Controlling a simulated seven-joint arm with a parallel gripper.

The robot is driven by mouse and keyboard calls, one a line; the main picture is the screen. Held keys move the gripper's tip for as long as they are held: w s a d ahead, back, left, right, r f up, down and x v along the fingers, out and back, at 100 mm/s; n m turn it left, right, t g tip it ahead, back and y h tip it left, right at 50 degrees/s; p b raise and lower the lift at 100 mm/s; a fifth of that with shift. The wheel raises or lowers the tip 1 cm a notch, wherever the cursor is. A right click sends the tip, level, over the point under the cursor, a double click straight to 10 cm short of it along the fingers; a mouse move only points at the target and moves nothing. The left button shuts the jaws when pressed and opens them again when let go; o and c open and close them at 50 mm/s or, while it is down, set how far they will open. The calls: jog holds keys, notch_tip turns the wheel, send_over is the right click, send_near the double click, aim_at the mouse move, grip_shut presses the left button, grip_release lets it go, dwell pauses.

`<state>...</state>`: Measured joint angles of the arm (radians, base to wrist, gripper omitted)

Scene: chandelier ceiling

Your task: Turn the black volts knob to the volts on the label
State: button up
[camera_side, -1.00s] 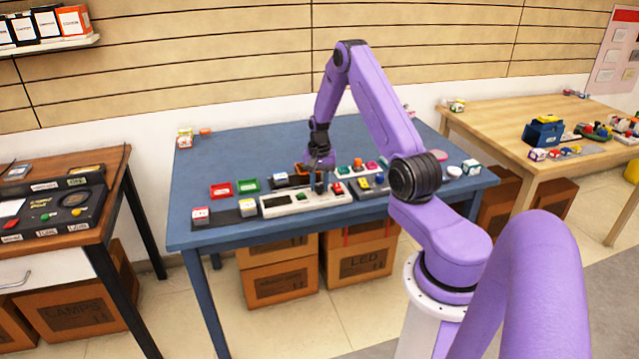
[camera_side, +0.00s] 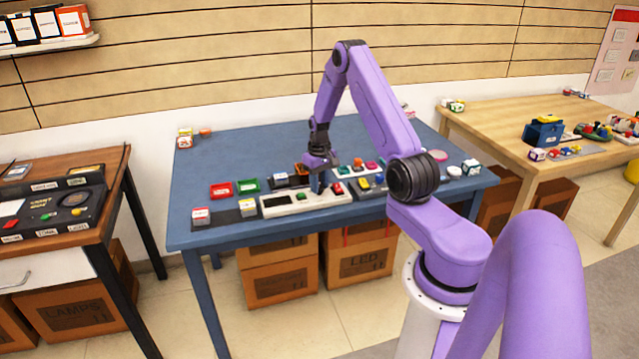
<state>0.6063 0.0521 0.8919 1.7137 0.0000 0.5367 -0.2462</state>
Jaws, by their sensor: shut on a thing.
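My gripper (camera_side: 318,188) points down at the white panel (camera_side: 287,210) near the front edge of the blue table. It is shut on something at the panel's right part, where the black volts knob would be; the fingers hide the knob. The panel has a dark display window (camera_side: 277,201) at its left, a green button (camera_side: 301,196) in its middle and a red button (camera_side: 337,188) to the right of my gripper. The label and any volts figure are too small to read.
A red tray (camera_side: 221,190) and a green tray (camera_side: 247,185) lie behind the panel to the left. Small boxes (camera_side: 201,216) stand on a dark strip at the front left. More coloured parts crowd the right side.

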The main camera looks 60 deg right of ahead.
aim_at(320, 187)
jog(key=shift+n, duration=0.3)
jog(key=o, duration=1.1)
jog(key=shift+c, duration=0.2)
notch_tip(320, 187, up, 18)
jog(key=shift+f, duration=0.25)
